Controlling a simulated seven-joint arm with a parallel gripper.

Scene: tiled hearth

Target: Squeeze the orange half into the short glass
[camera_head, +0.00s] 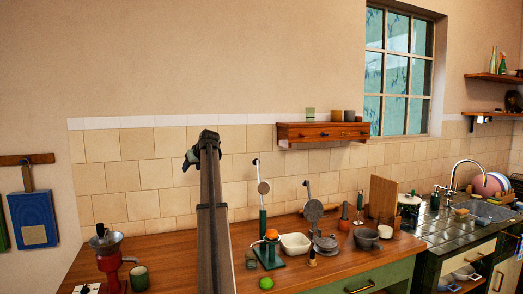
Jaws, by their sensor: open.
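The orange half (271,234) shows as a small orange shape at the green juice press (268,259), which has an upright lever (263,190). At this size I cannot tell exactly how it is seated. A small dark glass-like vessel (251,261) stands just left of the press; I cannot tell for sure whether it is the short glass. My gripper (190,159) is open, high in front of the tiled wall, left of and well above the press. I see nothing between its fingers. My arm hides part of the counter left of the press.
A lime (266,283) lies at the counter's front. A white bowl (295,244) and a grey hinged press (321,241) stand to the right. A red grinder (108,257) and a green cup (139,278) stand at left. A wooden shelf (322,131) juts from the wall.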

